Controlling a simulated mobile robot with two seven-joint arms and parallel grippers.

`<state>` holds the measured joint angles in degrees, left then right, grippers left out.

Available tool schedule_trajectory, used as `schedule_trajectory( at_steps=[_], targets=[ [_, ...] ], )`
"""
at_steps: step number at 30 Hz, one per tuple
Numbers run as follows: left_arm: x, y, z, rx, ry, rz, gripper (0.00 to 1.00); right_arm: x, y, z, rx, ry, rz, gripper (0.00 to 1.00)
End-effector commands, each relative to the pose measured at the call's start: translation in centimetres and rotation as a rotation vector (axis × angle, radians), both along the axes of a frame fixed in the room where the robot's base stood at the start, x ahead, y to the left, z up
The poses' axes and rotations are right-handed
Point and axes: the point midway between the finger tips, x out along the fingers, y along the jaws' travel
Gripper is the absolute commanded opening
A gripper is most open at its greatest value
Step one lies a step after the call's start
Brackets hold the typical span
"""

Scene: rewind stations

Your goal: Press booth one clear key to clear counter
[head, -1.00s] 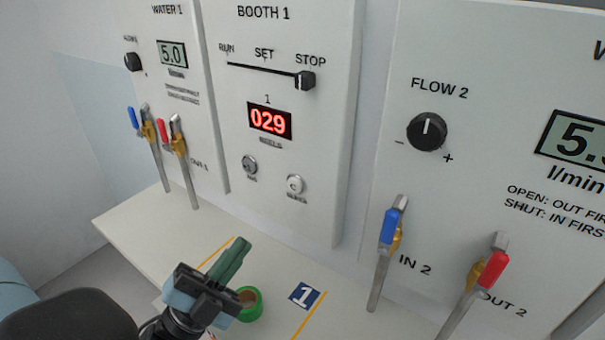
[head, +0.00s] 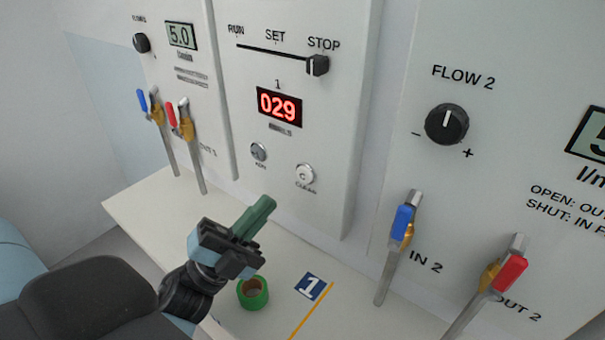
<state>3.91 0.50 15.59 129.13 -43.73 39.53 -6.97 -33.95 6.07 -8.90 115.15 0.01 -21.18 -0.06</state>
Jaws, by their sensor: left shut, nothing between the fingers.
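The booth 1 panel (head: 291,120) is white and upright, with a red counter display (head: 279,106) reading 029. Below it are two round keys: a grey key (head: 258,152) on the left and a whitish key (head: 304,174) on the right, whose small label appears to read CLEAR. My left gripper (head: 266,205) has its green fingers shut with nothing between them. In the picture its tips are below and left of the clear key, apart from it. My right gripper is not in view.
The booth slider (head: 317,65) stands at STOP. A green ring-shaped roll (head: 253,292) and a blue tag marked 1 (head: 310,286) are on the white shelf (head: 145,216). Valve levers at IN 2 (head: 404,222) and OUT 2 (head: 510,272) stick out at right.

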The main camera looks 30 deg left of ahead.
Motion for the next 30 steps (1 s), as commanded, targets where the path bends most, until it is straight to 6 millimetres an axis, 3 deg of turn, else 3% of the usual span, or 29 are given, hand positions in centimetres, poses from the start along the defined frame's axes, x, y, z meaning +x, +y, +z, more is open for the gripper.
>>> schedule_trajectory(
  at_steps=[12, 30],
  targets=[
    [4.8, -0.4, 0.0, 0.000, 0.000, -0.001, 0.00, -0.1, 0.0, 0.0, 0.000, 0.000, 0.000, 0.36],
    [5.7, -0.5, 0.0, 0.001, 0.000, -0.001, 0.00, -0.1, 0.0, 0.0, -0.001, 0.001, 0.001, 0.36]
  ],
)
